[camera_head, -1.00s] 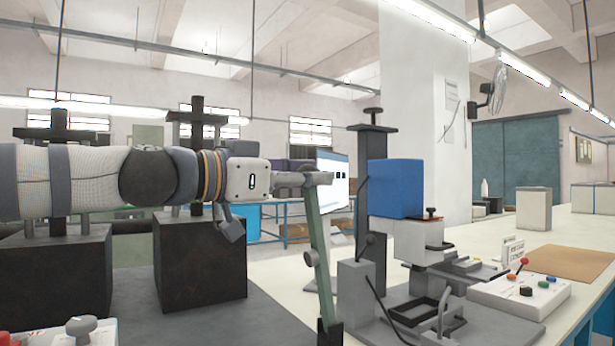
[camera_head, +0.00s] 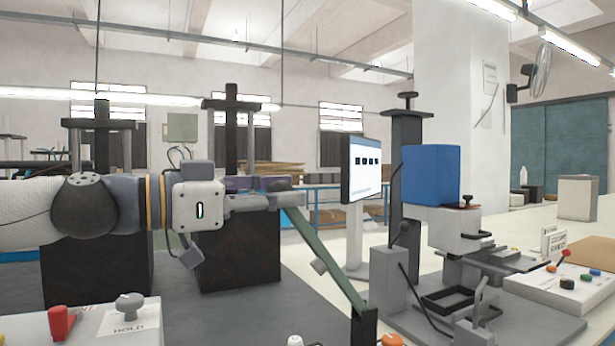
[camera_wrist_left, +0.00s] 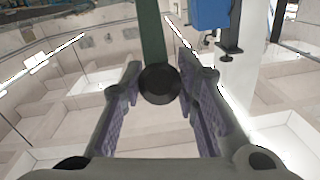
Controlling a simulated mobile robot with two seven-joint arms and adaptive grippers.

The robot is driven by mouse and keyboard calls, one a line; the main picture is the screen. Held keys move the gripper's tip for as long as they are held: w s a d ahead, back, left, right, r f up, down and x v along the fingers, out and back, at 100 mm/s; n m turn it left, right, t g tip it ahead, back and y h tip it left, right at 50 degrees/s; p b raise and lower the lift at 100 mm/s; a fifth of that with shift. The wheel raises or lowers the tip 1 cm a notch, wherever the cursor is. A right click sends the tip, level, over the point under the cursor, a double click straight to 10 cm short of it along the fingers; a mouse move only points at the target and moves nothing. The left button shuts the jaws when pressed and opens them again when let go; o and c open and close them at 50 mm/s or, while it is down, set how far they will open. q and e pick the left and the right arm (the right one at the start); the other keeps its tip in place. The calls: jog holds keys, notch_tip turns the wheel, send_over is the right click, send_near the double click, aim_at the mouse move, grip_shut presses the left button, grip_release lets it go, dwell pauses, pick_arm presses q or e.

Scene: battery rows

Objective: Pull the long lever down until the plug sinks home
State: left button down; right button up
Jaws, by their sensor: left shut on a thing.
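The long lever (camera_head: 322,258) is a green bar that slants from a dark pivot block at the lower right up to my left gripper (camera_head: 283,196). My left gripper is shut on the lever's upper end. In the left wrist view, the lever's round black knob (camera_wrist_left: 160,84) sits between the two fingers (camera_wrist_left: 162,100), with the green bar running up behind it. A blue block (camera_head: 431,175) stands on the press frame to the right of the lever. I cannot make out the plug. My right gripper is not in view.
A monitor (camera_head: 362,170) stands behind the lever. A control box with coloured knobs (camera_head: 560,292) lies to the right. A panel with a red switch and a grey knob (camera_head: 105,325) is at the front left. Dark press blocks (camera_head: 240,255) stand behind my arm.

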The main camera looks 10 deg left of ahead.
pick_arm(q)
jog(key=shift+s+a+f, duration=0.45)
jog(key=shift+a+f, duration=0.15)
jog(key=shift+f, duration=0.15)
jog(key=shift+s+a+f, duration=0.45)
jog(key=shift+a+f, duration=0.15)
jog(key=shift+f, duration=0.1)
